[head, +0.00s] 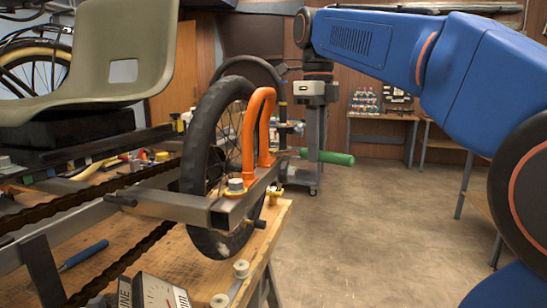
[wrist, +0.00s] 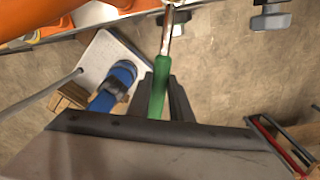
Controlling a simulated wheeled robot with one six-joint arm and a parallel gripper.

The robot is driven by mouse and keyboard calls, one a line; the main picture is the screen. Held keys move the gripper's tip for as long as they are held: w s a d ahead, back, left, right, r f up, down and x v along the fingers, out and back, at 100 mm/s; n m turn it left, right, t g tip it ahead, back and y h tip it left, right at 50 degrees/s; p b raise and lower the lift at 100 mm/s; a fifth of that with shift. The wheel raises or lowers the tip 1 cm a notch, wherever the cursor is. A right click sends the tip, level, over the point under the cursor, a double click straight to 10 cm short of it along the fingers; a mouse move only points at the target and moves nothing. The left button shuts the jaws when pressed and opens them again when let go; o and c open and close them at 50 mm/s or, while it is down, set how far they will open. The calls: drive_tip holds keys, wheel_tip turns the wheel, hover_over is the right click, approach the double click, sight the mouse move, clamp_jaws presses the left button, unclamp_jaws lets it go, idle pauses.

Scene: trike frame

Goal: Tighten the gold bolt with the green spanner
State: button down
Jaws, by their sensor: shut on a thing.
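The green spanner's handle (head: 327,156) lies level to the right of the orange fork in the head view. In the wrist view the green handle (wrist: 158,92) sits between the dark fingers of my gripper (wrist: 163,88), which is shut on it. Its metal shaft (wrist: 167,35) runs up to the top edge, where its head is cut off. I cannot tell whether the spanner touches the bolt.
The trike's wheel (head: 205,135), orange fork (head: 262,125) and grey frame rail (head: 170,207) stand close left of the spanner. A wooden bench (head: 140,265) holds a blue-handled tool (head: 84,255). The floor (head: 375,230) to the right is clear. A blue object (wrist: 115,85) sits near the fingers.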

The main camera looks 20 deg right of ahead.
drive_tip(key=shift+w+d+n, duration=1)
drive_tip(key=shift+n, duration=0.3)
idle(1.8)
drive_tip(key=c, duration=2.3)
unclamp_jaws()
clamp_jaws()
